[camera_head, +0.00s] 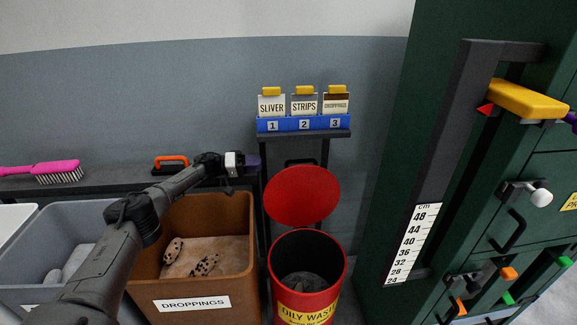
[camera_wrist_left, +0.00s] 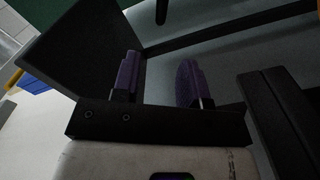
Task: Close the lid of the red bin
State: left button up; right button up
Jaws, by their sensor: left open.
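The red bin (camera_head: 333,285), labelled OILY WASTE, stands on the floor at the bottom centre of the head view. Its round red lid (camera_head: 302,196) is open and stands up behind the mouth. Dark material shows inside the bin. My left gripper (camera_head: 250,163) is up and to the left of the lid, above the back edge of the brown crate, apart from the lid. In the left wrist view its two purple fingers (camera_wrist_left: 157,78) stand apart with nothing between them.
A brown DROPPINGS crate (camera_head: 240,284) stands left of the bin, with a grey crate (camera_head: 100,207) beyond it. Behind the bin is a shelf (camera_head: 305,134) with labelled cards. A green machine (camera_head: 395,130) rises on the right. A pink brush (camera_head: 45,170) lies on the back ledge.

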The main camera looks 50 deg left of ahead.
aim_at(287, 161)
pick_arm(q)
jog(key=shift+b+x, duration=1.75)
jog(key=shift+x, duration=3.7)
jog(key=shift+c, duration=0.4)
jog(key=shift+d, duration=0.1)
grip_shut()
